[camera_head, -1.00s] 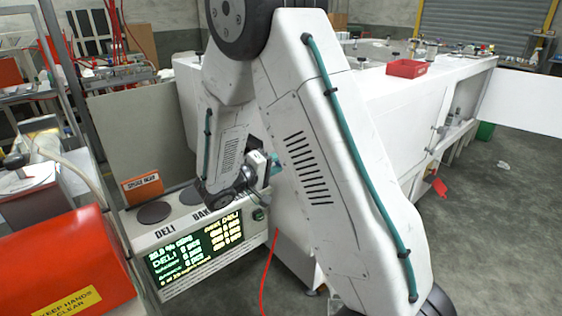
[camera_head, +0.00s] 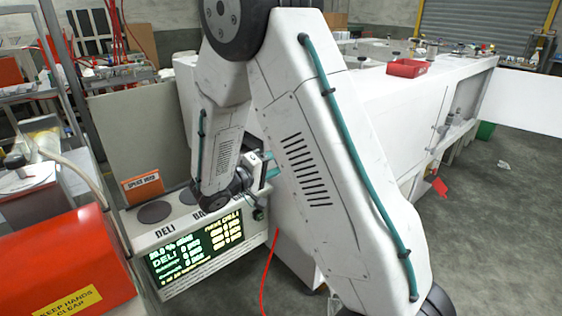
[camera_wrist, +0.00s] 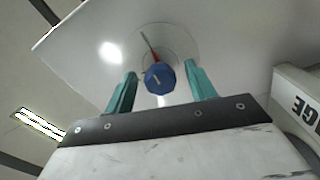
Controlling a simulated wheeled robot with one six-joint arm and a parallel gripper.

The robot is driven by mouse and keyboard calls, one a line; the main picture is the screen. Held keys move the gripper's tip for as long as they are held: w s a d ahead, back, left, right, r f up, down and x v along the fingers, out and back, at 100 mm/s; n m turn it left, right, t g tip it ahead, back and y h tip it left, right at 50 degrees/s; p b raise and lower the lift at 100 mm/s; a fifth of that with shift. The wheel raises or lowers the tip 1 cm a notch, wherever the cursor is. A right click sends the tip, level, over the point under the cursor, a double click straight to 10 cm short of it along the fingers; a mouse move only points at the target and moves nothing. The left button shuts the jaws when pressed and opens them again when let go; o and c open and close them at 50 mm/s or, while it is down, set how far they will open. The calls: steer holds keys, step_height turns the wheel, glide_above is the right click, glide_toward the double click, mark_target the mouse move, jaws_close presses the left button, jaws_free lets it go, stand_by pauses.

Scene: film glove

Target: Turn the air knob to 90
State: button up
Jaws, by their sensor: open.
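In the wrist view a blue faceted knob (camera_wrist: 160,79) with a pale mark on its face stands on a pale round dial on a white panel (camera_wrist: 88,60). A thin red pointer rises from behind the knob, up and to the left. My gripper (camera_wrist: 161,70) is open, its two teal fingers to the left and right of the knob with a visible gap on each side. I cannot tell how far their tips reach along it. In the head view my gripper (camera_head: 271,168) is small and partly hidden by my arm, and the knob is hidden. Dial figures are not readable.
A machine with a lit DELI display (camera_head: 195,246) and dark round pads stands below my wrist. A red cable (camera_head: 268,270) hangs beside it. A long white cabinet (camera_head: 400,110) carries a red tray (camera_head: 407,68). A red guard (camera_head: 65,262) is at lower left.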

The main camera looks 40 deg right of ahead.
steer(key=a, duration=0.6)
steer(key=shift+a, duration=0.25)
steer(key=shift+s, duration=0.1)
steer(key=s+a+n+g+y, duration=0.25)
steer(key=s+g+y, duration=0.5)
steer(key=s, duration=0.75)
steer(key=s+a+r+t+y, duration=0.6)
steer(key=s+r+t+y, duration=0.2)
steer(key=s+r+y, duration=0.2)
steer(key=shift+s+a, duration=0.25)
steer(key=shift+s, duration=0.55)
